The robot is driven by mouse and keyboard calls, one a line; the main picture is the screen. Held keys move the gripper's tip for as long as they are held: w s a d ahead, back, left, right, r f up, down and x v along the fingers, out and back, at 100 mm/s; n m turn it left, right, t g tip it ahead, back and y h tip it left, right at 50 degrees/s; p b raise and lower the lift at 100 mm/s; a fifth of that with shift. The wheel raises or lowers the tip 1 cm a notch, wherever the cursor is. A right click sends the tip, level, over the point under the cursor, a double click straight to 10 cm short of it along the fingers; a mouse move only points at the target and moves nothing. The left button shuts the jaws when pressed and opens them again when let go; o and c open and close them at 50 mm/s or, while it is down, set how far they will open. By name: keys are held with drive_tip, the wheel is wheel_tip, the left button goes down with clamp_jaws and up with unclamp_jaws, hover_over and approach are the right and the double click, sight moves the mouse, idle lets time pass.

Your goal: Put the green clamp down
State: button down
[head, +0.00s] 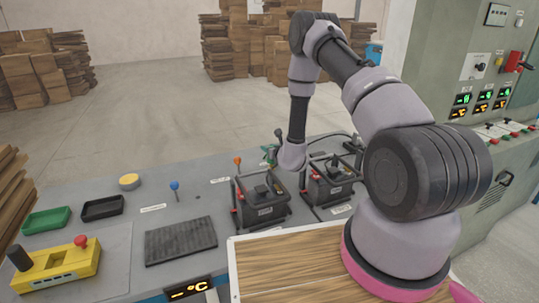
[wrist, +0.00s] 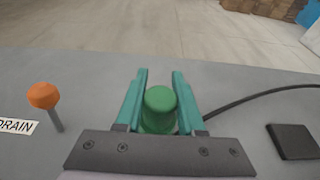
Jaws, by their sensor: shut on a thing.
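The green clamp (wrist: 160,108) shows in the wrist view as a rounded green piece between the two teal fingers. My gripper (wrist: 160,85) is shut on it. In the head view my gripper (head: 270,153) is small, beyond the left battery and partly hidden by my own arm. The clamp cannot be told clearly from the fingers there. The clamp's lower end is hidden by the gripper body, so I cannot tell whether it touches the bench.
Two dark batteries (head: 262,200) stand in frames on the grey bench (head: 120,210). An orange-topped lever (wrist: 43,97) stands left of my gripper, by a DRAIN label. A black cable (wrist: 260,92) and black block (wrist: 291,141) lie right. Green and black trays (head: 46,220) sit far left.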

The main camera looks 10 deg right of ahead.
drive_tip(key=shift+f, duration=1.35)
drive_tip(key=shift+f, duration=0.1)
drive_tip(key=c, duration=0.5)
unclamp_jaws()
